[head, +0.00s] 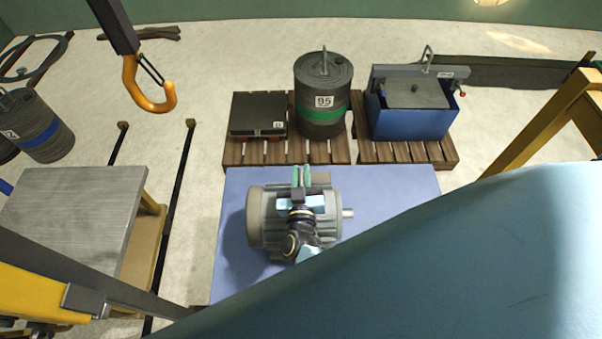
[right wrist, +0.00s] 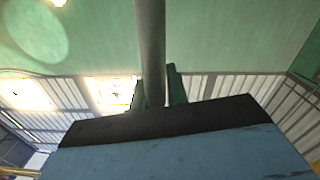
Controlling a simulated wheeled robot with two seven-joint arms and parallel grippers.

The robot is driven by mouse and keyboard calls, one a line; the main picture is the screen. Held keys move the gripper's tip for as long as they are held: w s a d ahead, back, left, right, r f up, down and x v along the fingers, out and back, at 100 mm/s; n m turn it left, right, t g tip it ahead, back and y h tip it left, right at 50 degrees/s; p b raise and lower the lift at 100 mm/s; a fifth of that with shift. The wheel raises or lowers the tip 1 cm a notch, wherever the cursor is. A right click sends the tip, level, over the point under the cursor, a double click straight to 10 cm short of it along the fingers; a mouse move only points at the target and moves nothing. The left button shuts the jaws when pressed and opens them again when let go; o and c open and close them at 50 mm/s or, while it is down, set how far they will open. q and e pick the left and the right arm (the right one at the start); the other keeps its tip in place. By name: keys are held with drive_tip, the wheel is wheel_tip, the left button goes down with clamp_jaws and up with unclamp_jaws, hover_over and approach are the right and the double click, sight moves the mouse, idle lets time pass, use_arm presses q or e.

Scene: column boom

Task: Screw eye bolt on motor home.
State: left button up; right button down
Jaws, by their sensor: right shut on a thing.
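The motor (head: 268,232), grey and finned with a paler end cover and a shaft on its right, lies on a blue table top (head: 390,186). My right gripper (head: 301,177) is over the motor's middle and covers part of it. Its green fingers lie close together. In the right wrist view, the fingers (right wrist: 156,90) stand either side of a grey metal rod (right wrist: 151,45), which runs out of the picture at the top. I take this rod for the eye bolt; no ring shows. Whether it touches the motor is hidden. My left gripper is not in view.
An orange hook (head: 150,98) hangs at upper left. Behind the table, pallets carry a dark box (head: 258,112), a drum marked 95 (head: 322,90) and a blue bin (head: 410,122). A metal-topped bench (head: 75,215) stands left. A large blue surface covers the lower right.

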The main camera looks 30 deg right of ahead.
drive_tip(key=c, duration=1.6)
unclamp_jaws()
drive_tip(key=shift+w+d+r, duration=0.15)
drive_tip(key=shift+d+r, duration=0.05)
drive_tip(key=shift+r, duration=0.1)
drive_tip(key=shift+o, duration=0.7)
drive_tip(key=shift+f, duration=0.15)
drive_tip(key=shift+a, duration=0.1)
drive_tip(key=p+v, duration=0.2)
drive_tip(key=v, duration=0.5)
drive_tip(key=shift+s, duration=0.3)
drive_tip(key=shift+s, duration=0.1)
